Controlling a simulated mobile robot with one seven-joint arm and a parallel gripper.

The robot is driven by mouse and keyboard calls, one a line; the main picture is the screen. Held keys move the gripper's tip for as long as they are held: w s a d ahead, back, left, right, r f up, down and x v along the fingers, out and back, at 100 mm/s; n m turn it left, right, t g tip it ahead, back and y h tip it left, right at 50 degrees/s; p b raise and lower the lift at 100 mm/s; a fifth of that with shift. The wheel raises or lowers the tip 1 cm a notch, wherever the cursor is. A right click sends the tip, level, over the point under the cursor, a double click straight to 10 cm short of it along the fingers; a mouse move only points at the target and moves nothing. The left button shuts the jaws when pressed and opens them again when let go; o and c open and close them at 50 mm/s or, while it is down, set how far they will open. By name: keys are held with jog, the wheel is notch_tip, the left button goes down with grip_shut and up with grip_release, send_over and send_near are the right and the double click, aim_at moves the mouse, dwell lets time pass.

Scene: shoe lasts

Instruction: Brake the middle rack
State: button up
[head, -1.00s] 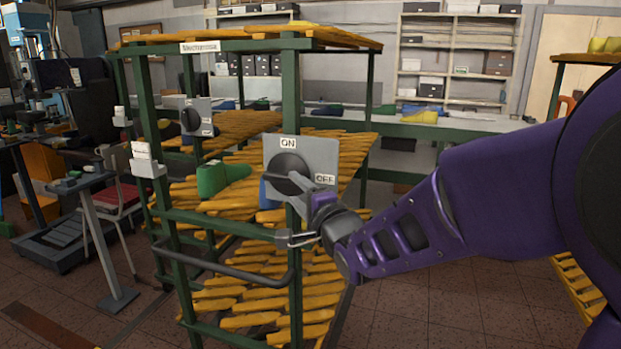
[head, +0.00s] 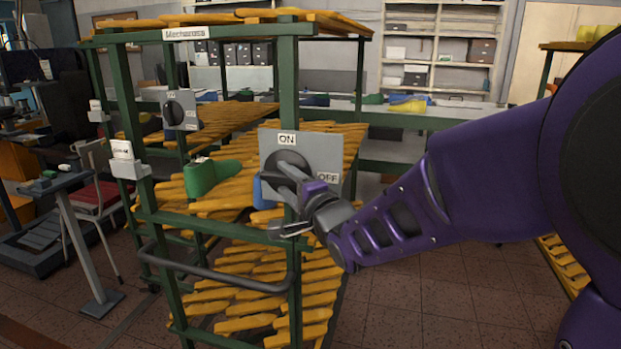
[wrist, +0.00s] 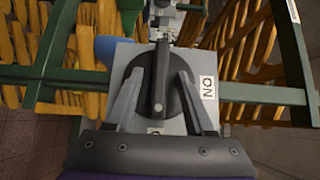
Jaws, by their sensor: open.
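The middle rack (head: 290,85) is a green frame with slanted yellow slat shelves and a name sign on top. On its near post is a grey panel (head: 330,150) with a dark round knob (head: 285,162), ON above and OFF at the right. My gripper (head: 284,186) is at the knob, open. In the wrist view its fingers (wrist: 158,88) stand on either side of the knob's dark bar (wrist: 158,75), with a small gap each side. The bar's white dot end points toward a label mostly hidden by my gripper; ON lies to the right.
A grey handle bar (head: 215,272) juts from the rack below my gripper. A green shoe last (head: 212,175) lies on the rack's shelf. A second grey switch panel (head: 180,110) is further back left. A small stand (head: 75,215) is at left; open floor lies at right.

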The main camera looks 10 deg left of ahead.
dwell(0.4)
grip_shut()
